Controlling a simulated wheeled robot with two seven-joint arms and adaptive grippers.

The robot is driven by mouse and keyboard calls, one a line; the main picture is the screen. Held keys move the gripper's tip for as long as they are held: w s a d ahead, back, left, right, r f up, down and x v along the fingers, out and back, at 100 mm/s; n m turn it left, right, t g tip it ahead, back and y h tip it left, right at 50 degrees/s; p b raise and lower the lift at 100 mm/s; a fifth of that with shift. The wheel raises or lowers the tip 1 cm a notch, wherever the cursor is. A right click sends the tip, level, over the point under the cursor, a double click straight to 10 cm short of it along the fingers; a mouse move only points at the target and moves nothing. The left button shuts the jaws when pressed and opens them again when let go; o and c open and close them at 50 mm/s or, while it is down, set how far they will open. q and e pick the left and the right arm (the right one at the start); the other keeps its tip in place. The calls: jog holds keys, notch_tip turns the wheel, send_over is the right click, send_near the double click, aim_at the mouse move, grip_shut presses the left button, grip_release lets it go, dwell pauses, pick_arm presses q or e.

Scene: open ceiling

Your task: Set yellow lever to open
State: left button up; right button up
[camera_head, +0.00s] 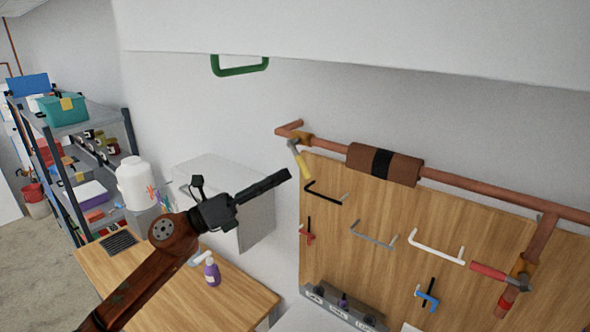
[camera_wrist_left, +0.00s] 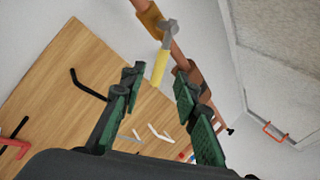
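The yellow lever (camera_head: 303,163) hangs down at a slant from a brass valve (camera_head: 298,138) at the left end of the copper pipe, in the head view. In the left wrist view the yellow lever (camera_wrist_left: 159,68) lies ahead, between and beyond the fingers. My left gripper (camera_head: 288,175) is just left of the lever in the head view; the two look close, but contact does not show. In the left wrist view my left gripper (camera_wrist_left: 156,84) is open, with its green-padded fingers apart and nothing between the tips. My right gripper is not in view.
A red lever (camera_head: 488,271) sits on another pipe branch at the right. Black, grey and white handles (camera_head: 436,246) stick out from the wooden board (camera_head: 390,205). A white cabinet (camera_head: 240,190) is behind my left gripper. A purple spray bottle (camera_head: 212,272) stands on the wooden table (camera_head: 250,300).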

pick_arm(q)
jog(key=shift+v, duration=2.65)
